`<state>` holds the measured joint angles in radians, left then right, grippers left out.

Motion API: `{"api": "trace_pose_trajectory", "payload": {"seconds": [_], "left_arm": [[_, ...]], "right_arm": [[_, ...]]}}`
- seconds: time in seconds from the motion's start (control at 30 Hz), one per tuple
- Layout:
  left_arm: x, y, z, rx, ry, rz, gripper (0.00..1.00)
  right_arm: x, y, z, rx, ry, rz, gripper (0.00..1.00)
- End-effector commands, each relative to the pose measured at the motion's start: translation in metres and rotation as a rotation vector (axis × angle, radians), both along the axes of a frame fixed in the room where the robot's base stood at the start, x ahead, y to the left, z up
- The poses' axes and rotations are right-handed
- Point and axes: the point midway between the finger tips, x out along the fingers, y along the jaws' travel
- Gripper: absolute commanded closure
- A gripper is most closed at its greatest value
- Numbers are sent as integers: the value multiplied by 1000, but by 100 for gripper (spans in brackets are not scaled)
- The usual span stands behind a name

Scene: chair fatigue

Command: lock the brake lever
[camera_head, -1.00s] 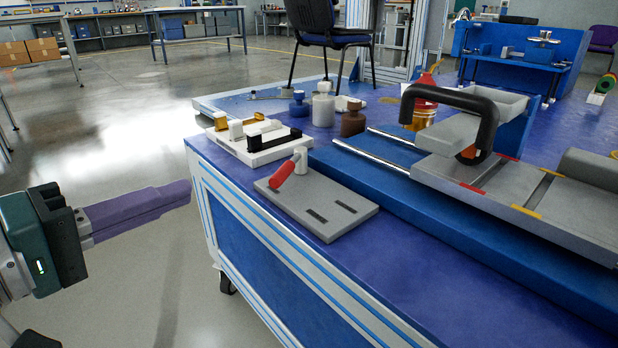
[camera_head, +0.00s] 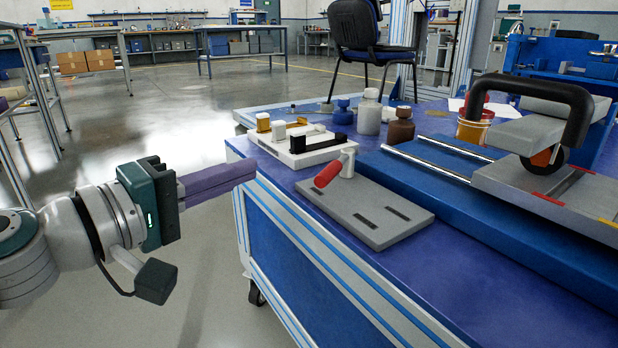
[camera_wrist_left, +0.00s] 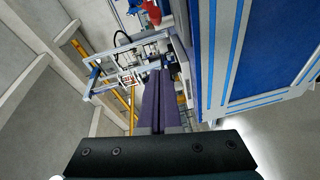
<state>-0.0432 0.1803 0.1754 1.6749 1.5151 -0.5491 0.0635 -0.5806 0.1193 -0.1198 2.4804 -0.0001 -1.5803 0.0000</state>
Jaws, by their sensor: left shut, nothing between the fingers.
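The brake lever (camera_head: 328,173) has a red grip on a light grey post. In the left wrist view the shut fingers (camera_wrist_left: 158,88) point away from the camera, and a red part shows near the top. My right gripper is not in view.
A white block with black and yellow clamps (camera_head: 300,147) stands behind the plate. A blue rail bed with a grey carriage and black handle (camera_head: 540,90) lies to the right. The table's side panel (camera_head: 290,250) drops below the edge. Floor left of the table is free.

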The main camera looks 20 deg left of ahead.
Motion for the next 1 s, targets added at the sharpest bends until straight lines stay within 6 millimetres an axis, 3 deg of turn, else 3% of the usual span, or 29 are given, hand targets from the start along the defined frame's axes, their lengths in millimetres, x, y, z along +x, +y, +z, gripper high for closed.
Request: {"api": "trace_pose_trajectory", "payload": {"seconds": [0.27,0.53,1.0], "left_arm": [[56,-23,-4,-1,-3,-2,100],[47,-56,-10,0,0,-2,100],[47,-60,-11,0,1,0,100]], "right_arm": [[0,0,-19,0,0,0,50],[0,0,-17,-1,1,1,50],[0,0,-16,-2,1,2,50]]}}
